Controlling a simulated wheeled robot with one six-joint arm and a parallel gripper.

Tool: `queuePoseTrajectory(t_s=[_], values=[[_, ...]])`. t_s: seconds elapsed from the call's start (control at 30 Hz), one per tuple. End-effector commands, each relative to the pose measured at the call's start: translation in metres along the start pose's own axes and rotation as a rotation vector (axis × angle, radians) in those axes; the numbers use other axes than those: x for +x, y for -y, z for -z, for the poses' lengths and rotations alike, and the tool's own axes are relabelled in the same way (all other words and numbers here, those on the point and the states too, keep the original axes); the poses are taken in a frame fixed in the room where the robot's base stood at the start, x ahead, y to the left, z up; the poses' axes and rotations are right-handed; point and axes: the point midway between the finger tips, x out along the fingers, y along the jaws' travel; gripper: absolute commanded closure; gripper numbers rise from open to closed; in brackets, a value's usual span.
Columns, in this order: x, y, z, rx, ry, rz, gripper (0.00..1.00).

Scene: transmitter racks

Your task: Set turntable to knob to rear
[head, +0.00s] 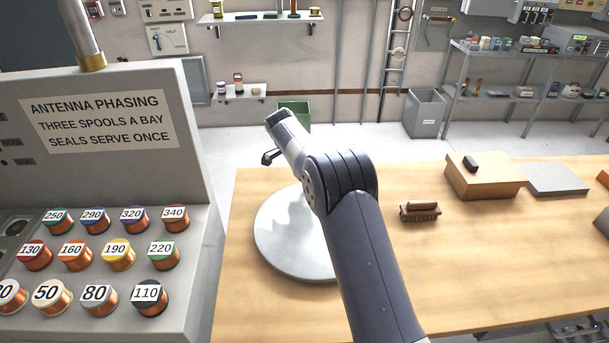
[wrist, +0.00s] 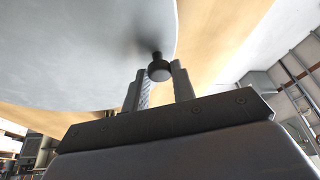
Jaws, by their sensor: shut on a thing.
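The turntable (head: 276,236) is a round pale grey disc lying on the wooden bench, partly hidden behind my arm in the head view. The wrist view shows its surface (wrist: 75,55) large at the upper left. A small dark round knob (wrist: 159,71) shows near the disc's edge in the wrist view. My gripper (wrist: 158,79) is shut on the knob, with one finger on each side of it. In the head view my arm reaches over the disc; the knob and fingertips cannot be made out there.
The wooden bench (head: 480,275) has free room right of my arm. A brush (head: 420,211), a cardboard box (head: 485,180) and a grey slab (head: 556,180) lie on it. The sloped phasing panel (head: 105,145) with several numbered spools stands at the left.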

Motion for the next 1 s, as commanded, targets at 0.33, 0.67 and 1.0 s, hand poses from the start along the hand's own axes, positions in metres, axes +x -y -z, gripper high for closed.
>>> queuePoseTrajectory(t_s=[0.33,0.67,1.0], values=[[0.0008,-0.0007,0.0015,0.012,0.000,-0.005,1.00],[0.0008,-0.0007,0.0014,0.011,0.000,-0.005,0.60],[-0.0013,-0.0004,0.0015,0.011,0.000,-0.004,0.54]])
